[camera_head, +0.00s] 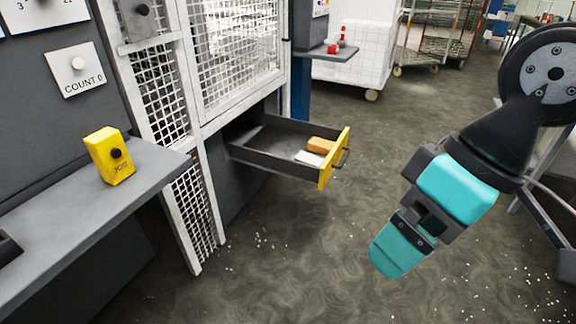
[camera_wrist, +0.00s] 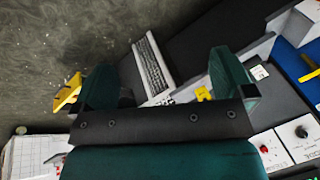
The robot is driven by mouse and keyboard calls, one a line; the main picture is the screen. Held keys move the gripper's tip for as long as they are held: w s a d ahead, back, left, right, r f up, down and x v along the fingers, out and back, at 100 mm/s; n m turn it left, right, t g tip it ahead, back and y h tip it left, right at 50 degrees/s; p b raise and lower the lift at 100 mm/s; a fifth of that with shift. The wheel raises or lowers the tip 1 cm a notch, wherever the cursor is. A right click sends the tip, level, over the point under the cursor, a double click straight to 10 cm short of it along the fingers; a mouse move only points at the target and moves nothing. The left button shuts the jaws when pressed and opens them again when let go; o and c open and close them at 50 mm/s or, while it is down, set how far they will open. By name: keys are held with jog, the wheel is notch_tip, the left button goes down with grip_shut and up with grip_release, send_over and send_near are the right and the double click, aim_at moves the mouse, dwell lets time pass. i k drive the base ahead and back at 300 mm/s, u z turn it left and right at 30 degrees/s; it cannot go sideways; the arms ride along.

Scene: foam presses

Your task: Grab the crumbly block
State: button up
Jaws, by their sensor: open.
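A tan-orange block (camera_head: 321,145) lies in the open grey drawer (camera_head: 262,155), near the drawer's yellow front. It is probably the crumbly block, but its texture is too small to judge. My gripper (camera_head: 398,250) hangs over open floor, to the right of and nearer than the drawer, apart from the block. In the wrist view my gripper (camera_wrist: 167,80) has its two teal fingers spread wide with nothing held between them. The block cannot be made out in the wrist view.
A flat white piece (camera_head: 310,158) lies beside the block. The drawer's yellow front (camera_head: 334,160) and handle jut into the aisle. White mesh guards (camera_head: 236,45) rise above the drawer. Floor right of the drawer is clear.

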aim_at(305, 157)
jog(key=u, duration=0.4)
jog(key=i, duration=2.3)
jog(key=z, duration=0.25)
